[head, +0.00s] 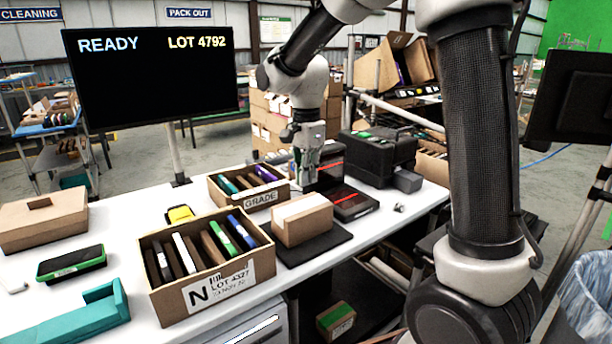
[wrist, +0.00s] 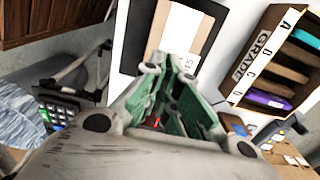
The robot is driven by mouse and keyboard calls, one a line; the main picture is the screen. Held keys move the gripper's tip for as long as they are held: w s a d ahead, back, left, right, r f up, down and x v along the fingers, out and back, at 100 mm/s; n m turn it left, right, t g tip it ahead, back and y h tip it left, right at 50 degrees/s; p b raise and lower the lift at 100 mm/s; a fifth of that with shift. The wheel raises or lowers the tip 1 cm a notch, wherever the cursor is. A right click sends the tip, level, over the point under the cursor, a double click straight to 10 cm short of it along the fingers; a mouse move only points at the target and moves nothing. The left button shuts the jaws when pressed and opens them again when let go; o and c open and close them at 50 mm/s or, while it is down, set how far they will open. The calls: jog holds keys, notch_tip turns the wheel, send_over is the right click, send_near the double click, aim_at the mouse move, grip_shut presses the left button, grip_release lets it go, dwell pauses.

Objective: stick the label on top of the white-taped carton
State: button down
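The white-taped carton (head: 302,222) is a small brown box on a black mat (head: 320,247). A broad white tape strip runs across its top. It also shows in the wrist view (wrist: 158,30), just beyond my fingers. My gripper (head: 307,182) is behind the carton in the head view, raised over the bench. In the wrist view my green-padded fingers (wrist: 172,85) stand apart. A white printed patch reading "15" shows between and beyond the fingertips. I cannot tell whether this is the label or whether it touches the fingers or the carton.
A GRADE bin (head: 262,200) stands behind the carton, and a larger N-marked bin (head: 205,287) stands to its left. A flat black device (head: 355,204) with a red line lies to the right, before a black case (head: 378,155). A black monitor (head: 150,80) rises behind the bench.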

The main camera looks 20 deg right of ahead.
aim_at(306, 208)
jog(key=shift+w+f, duration=0.15)
jog(key=shift+f, duration=3.15)
jog(key=shift+f, duration=0.2)
jog(key=c, duration=1.6)
grip_release()
jog(key=shift+o, duration=0.2)
notch_tip(306, 208, up, 18)
